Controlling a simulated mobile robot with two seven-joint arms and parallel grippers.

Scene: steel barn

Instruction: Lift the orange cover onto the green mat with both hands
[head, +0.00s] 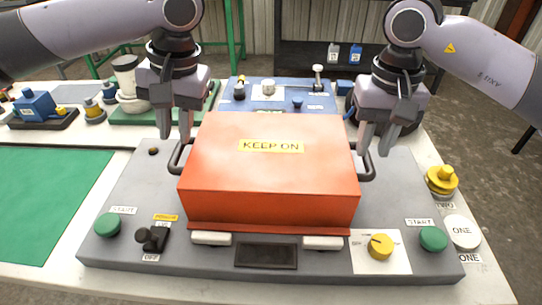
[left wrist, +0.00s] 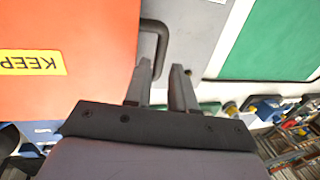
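The orange cover (head: 270,175), labelled KEEP ON, sits on the grey console (head: 130,205). It has a dark handle on each side: the left handle (head: 175,160) and the right handle (head: 369,164). My left gripper (head: 180,137) is open just above the left handle. In the left wrist view its fingers (left wrist: 160,70) are apart, with the handle bar (left wrist: 164,40) lined up between them. My right gripper (head: 374,146) is open just above the right handle. Contact with either handle cannot be told. The green mat (head: 50,200) lies flat and empty left of the console.
The console front carries green START buttons (head: 108,225), a black switch (head: 152,238) and a yellow knob (head: 380,246). Yellow (head: 441,181) and white (head: 462,232) buttons stand at the right. A blue panel (head: 315,102) and a green tray with parts (head: 125,116) stand behind.

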